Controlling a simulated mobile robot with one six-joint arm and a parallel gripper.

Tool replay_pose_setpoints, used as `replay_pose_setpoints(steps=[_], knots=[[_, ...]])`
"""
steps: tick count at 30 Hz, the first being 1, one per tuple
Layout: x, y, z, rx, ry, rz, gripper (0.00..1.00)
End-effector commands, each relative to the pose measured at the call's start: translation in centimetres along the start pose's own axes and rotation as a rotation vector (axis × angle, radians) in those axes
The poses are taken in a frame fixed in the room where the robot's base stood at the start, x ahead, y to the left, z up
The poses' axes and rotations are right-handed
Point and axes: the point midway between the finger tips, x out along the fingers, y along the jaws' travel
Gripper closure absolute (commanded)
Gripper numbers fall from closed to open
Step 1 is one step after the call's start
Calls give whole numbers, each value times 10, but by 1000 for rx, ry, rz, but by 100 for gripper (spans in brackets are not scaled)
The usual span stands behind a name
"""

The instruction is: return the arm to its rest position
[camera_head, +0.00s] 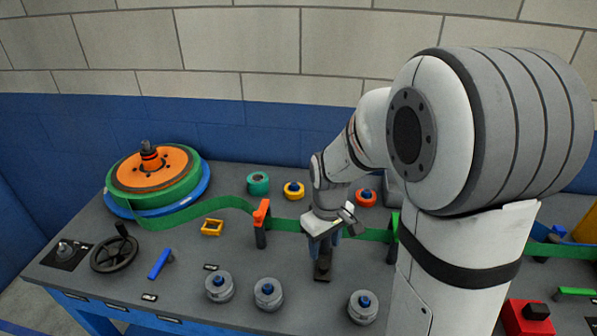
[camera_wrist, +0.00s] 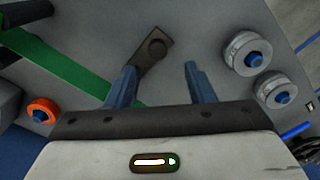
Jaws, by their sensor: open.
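My arm reaches from the right side of the head view over the grey table (camera_head: 190,265). My gripper (camera_head: 325,255) hangs above the middle of the table, pointing down, close to the green band. In the wrist view my gripper (camera_wrist: 160,85) shows two blue fingers spread apart with nothing between them. A dark flat metal piece (camera_wrist: 153,48) lies beyond the fingertips, nearer the left finger; it also shows below the gripper in the head view (camera_head: 322,268). Whether a finger touches it I cannot tell.
A green band (camera_head: 285,224) runs from an orange and green reel (camera_head: 152,170) past an orange-topped post (camera_head: 261,222). Several grey rollers (camera_head: 268,293) stand along the front. A handwheel (camera_head: 114,254) and blue handle (camera_head: 160,263) are at left. A red box (camera_head: 527,318) is at right.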

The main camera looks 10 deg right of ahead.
Motion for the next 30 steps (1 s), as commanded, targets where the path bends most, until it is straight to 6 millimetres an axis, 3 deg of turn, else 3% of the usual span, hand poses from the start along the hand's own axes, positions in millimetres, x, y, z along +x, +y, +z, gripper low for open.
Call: replay_pose_setpoints(steps=[4,8,18,24,30], knots=[[0,0,0,0,0,0,51],[-21,-5,13,55,34,16,51],[-88,-34,84,330,178,58,51],[-103,-48,113,442,235,63,51],[-105,-52,122,476,251,63,51]])
